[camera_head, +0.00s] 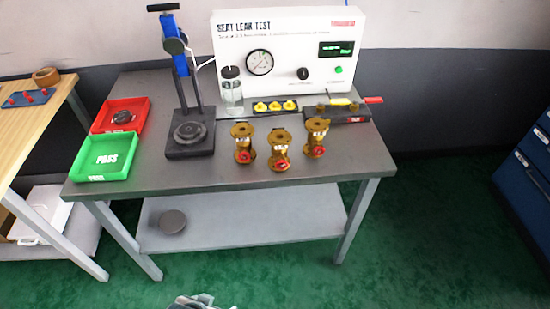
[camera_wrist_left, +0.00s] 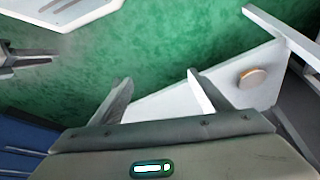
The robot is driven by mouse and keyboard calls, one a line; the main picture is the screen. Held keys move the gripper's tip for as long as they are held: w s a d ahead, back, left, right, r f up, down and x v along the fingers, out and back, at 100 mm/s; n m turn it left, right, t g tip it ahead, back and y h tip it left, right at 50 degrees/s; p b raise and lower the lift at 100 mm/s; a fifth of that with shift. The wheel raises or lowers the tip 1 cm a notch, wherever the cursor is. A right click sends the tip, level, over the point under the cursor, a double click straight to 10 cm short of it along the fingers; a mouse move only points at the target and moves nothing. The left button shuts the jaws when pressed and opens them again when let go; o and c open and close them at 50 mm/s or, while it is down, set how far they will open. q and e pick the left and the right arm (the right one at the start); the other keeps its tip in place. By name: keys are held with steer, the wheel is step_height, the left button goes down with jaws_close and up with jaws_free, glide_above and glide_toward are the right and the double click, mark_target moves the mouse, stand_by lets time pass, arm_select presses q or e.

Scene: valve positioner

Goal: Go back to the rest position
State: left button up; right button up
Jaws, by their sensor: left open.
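My left gripper (camera_wrist_left: 158,78) is open and empty in the left wrist view, its two fingers spread over green floor and the white lower shelf. In the head view only a small part of a gripper (camera_head: 195,301), apparently the left one, shows at the bottom edge, in front of the table and apart from it. Another gripper (camera_wrist_left: 25,60), apparently my right one, enters at the left edge of the left wrist view; its opening is unclear. Three brass valve bodies (camera_head: 281,150) stand upright on the grey table (camera_head: 330,168), away from the grippers.
The table carries a seat leak tester (camera_head: 290,50), a black press stand (camera_head: 190,135), a red tray (camera_head: 120,116) and a green PASS tray (camera_head: 104,158). A wooden bench (camera_head: 20,130) stands left and a blue cabinet (camera_head: 525,175) right. Green floor (camera_head: 420,250) is clear in front.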

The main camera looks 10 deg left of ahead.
arm_select(q)
steer(key=s+d+f+t, duration=0.1)
steer(key=d+f, duration=0.1)
steer(key=f, duration=0.9)
steer(key=s+d+f+t+h, duration=0.1)
steer(key=d+f, duration=0.1)
steer(key=f, duration=1)
steer(key=shift+s+f+m+t, duration=0.2)
steer(key=shift+s+m+t, duration=0.1)
steer(key=shift+t, duration=0.1)
